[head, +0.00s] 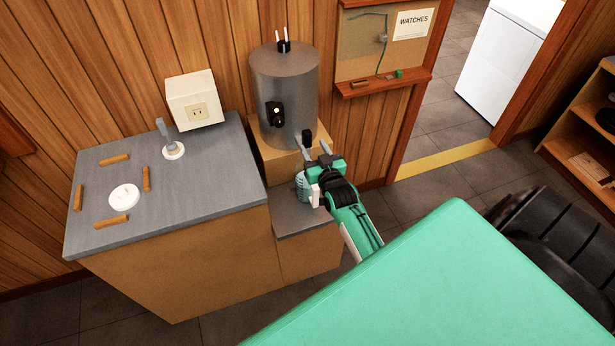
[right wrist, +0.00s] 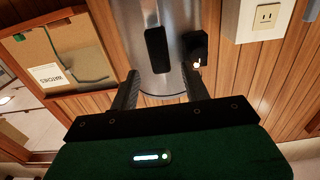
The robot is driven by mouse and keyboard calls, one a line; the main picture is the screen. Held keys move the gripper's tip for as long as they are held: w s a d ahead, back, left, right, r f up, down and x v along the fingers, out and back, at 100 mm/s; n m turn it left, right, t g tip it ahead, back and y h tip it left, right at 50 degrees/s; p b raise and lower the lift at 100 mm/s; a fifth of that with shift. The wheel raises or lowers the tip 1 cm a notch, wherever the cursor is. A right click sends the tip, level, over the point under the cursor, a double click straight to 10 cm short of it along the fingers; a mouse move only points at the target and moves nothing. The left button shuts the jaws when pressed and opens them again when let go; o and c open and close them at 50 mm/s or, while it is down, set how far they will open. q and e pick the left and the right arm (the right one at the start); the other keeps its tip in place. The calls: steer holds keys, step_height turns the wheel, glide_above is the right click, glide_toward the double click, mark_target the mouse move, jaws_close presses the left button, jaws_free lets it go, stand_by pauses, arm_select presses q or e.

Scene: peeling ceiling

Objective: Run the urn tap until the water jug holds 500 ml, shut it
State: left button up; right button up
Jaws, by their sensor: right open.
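The urn (head: 283,85) is a grey metal cylinder on a wooden stand against the panelled wall. Its black tap lever (head: 307,137) is low on its front, and it also shows in the right wrist view (right wrist: 157,48). My right gripper (head: 312,149) is open, its fingers pointing at the urn on either side of the lever; I cannot tell whether they touch it. The water jug (head: 301,187), pale blue and ribbed, stands on the low grey shelf below, mostly hidden by my right gripper; its water level cannot be read. My left gripper is not in view.
A grey-topped counter (head: 226,188) stands left of the urn, with a lever on a white base (head: 172,148), a white disc (head: 124,197) and several wooden bars. A black box with a light (head: 276,113) is on the urn. A doorway opens at right.

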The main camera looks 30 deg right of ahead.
steer(key=p+v, duration=0.2)
steer(key=v, duration=0.5)
steer(key=shift+s+p, duration=0.35)
steer(key=shift+f, duration=0.1)
stand_by(0.4)
steer(key=s+a+f+n+g+y+b, duration=0.1)
steer(key=s+a+f+g+b, duration=0.25)
steer(key=f, duration=0.95)
steer(key=s+a+f+n+g+y, duration=0.15)
steer(key=s+a+f, duration=0.4)
steer(key=f, duration=0.75)
steer(key=s+a+f+g+y+b, duration=0.2)
steer(key=s+f+g, duration=0.35)
steer(key=f, duration=0.75)
steer(key=s+f+n+g+b, duration=0.1)
steer(key=s+f, duration=0.4)
steer(key=s, duration=0.5)
steer(key=s+a+f+g+b, duration=0.1)
steer(key=s+f+g, duration=0.2)
steer(key=s+f, duration=0.3)
steer(key=s+f+n+g+b, duration=0.1)
steer(key=s+f, duration=0.5)
steer(key=s, duration=0.9)
steer(key=shift+s+a+f+n+g, duration=0.15)
steer(key=shift+a+n+g, duration=0.2)
steer(key=shift+g, duration=0.1)
